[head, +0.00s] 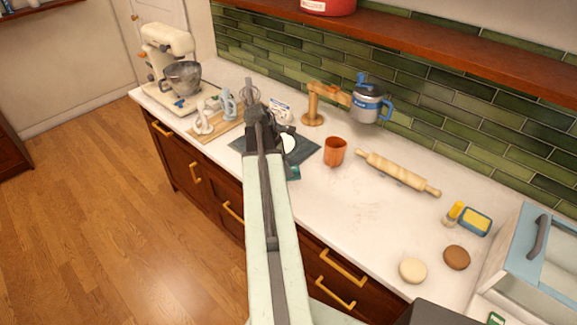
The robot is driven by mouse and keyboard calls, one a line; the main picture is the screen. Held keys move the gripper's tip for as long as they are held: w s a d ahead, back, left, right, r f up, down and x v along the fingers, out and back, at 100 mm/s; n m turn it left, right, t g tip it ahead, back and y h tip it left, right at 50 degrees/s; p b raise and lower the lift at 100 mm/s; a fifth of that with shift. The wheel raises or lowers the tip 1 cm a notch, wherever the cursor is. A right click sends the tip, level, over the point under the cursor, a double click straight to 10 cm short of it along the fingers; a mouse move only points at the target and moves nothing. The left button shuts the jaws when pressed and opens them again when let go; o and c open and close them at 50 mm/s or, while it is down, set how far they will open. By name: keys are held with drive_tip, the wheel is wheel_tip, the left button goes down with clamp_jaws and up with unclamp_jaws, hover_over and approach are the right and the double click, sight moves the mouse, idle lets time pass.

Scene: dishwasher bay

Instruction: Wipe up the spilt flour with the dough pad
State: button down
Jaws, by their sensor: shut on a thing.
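My gripper (254,106) is at the far end of my pale green arm, over the dark mat and the back of the counter. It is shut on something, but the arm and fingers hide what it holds. A white round patch (289,143) shows on the dark mat beside my gripper; I cannot tell what it is. Faint pale brown specks (371,198), perhaps the flour, lie on the white counter left of the rolling pin. A cream round pad (413,270) and a brown round pad (457,257) lie at the front right; I cannot tell whether either is the dough pad.
An orange cup (335,151) and a rolling pin (398,172) stand right of the dark mat (306,156). A blue-handled metal pot (368,103) is by the tiled wall. A mixer (170,62) stands far left. A yellow-and-blue box (475,221) is near the glass-fronted case (540,262).

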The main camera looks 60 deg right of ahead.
wheel_tip(320, 180, up, 3)
drive_tip(key=p, duration=0.3)
drive_tip(key=shift+r, duration=0.1)
drive_tip(key=shift+f, duration=0.2)
